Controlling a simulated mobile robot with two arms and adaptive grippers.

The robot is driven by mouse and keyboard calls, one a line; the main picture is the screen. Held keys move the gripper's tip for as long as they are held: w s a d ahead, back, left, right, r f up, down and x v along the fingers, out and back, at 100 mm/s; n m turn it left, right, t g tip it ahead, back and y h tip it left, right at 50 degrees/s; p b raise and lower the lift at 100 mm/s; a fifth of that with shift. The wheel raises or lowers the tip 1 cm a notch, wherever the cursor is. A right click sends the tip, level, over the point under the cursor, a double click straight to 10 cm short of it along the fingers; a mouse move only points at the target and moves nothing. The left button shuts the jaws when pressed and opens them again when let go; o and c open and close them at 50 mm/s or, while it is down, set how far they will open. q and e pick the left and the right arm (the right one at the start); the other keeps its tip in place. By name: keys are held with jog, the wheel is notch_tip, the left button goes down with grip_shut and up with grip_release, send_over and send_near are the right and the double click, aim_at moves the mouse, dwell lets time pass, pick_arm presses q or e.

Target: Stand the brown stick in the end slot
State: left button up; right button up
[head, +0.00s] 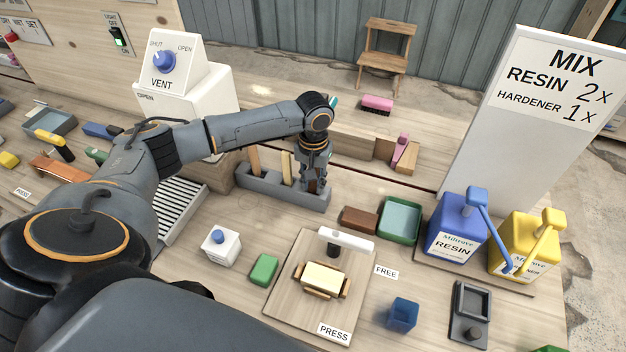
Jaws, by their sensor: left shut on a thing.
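A grey slotted rack (262,189) stands on the bench in the middle. A tan stick (255,162) stands upright in its left part, and a pale stick (287,168) stands near its middle. My left gripper (315,186) points down over the right end of the rack. It is shut on a thin dark piece, which I take to be the brown stick. The fingers hide most of it, so I cannot tell whether its lower end is inside the end slot. My right gripper is not in view.
A brown block (360,219) and a green tray (400,220) lie right of the rack. A press board (290,300) lies in front. The white vent box (190,98) stands behind my left arm. Resin (455,232) and hardener (520,245) jugs stand at the right.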

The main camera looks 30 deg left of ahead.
pick_arm(q)
jog(key=shift+f, duration=0.1)
jog(key=o, duration=0.9)
jog(key=shift+o, duration=0.5)
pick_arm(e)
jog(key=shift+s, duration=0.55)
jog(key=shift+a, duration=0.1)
pick_arm(q)
notch_tip(320, 180, up, 12)
jog(key=b, duration=0.2)
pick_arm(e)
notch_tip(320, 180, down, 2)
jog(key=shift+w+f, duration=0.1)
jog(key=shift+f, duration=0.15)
